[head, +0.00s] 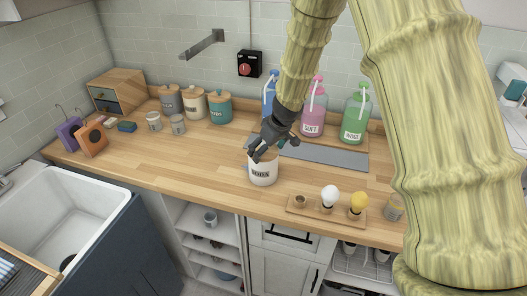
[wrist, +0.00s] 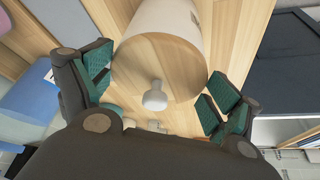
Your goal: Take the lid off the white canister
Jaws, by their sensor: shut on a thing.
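The white canister (head: 263,174) stands upright on the wooden counter near its front edge, with dark lettering on its side. Its round wooden lid (wrist: 160,66) with a pale knob (wrist: 155,96) faces the wrist camera, and the white body (wrist: 168,14) shows beyond it. In the head view the gripper partly hides the lid. I cannot tell whether there is a gap between lid and canister.
A tray with two bulbs (head: 330,193) lies right of the canister. Pump bottles (head: 355,120) stand behind on the right, by a grey mat (head: 325,151). Lidded canisters (head: 194,104) and small jars (head: 154,122) stand at back left. The counter left of the white canister is clear.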

